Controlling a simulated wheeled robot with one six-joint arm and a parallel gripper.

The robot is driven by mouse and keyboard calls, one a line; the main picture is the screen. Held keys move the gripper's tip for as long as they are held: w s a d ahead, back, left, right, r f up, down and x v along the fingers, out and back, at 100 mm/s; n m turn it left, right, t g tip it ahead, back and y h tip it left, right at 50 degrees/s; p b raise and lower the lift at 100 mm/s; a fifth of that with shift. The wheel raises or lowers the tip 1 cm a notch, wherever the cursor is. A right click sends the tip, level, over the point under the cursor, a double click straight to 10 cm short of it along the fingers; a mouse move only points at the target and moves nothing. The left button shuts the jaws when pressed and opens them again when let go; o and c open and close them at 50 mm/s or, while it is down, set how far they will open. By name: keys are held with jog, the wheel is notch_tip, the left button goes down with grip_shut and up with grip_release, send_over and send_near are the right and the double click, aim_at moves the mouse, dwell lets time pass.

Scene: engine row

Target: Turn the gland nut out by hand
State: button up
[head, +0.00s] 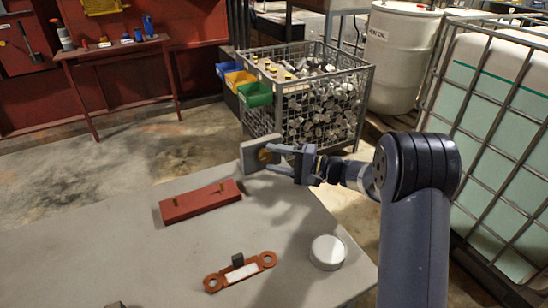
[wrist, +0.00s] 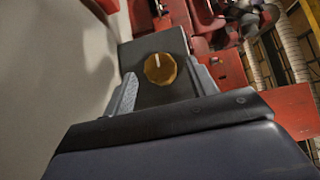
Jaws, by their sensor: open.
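A brass gland nut (head: 265,156) sits on the face of an upright grey block (head: 250,153) at the table's far edge. In the wrist view the nut (wrist: 160,70) is a round-looking brass piece with a white mark near its top, on the dark block face (wrist: 150,45). My gripper (head: 272,158) is open, with its fingers pointing at the block. In the wrist view my gripper (wrist: 164,78) has one finger on each side of the nut, with gaps between. Whether the fingertips reach fully around the nut I cannot tell.
On the grey table (head: 130,245) lie a red bar (head: 200,201) with two brass pegs, an orange two-holed link (head: 240,271) and a white round lid (head: 327,252). A wire cage of metal parts (head: 320,105) stands behind.

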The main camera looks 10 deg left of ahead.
jog(key=shift+a, duration=0.45)
jog(key=shift+c, duration=0.2)
jog(key=c, duration=0.9)
jog(key=shift+c, duration=0.2)
jog(key=shift+b, duration=0.3)
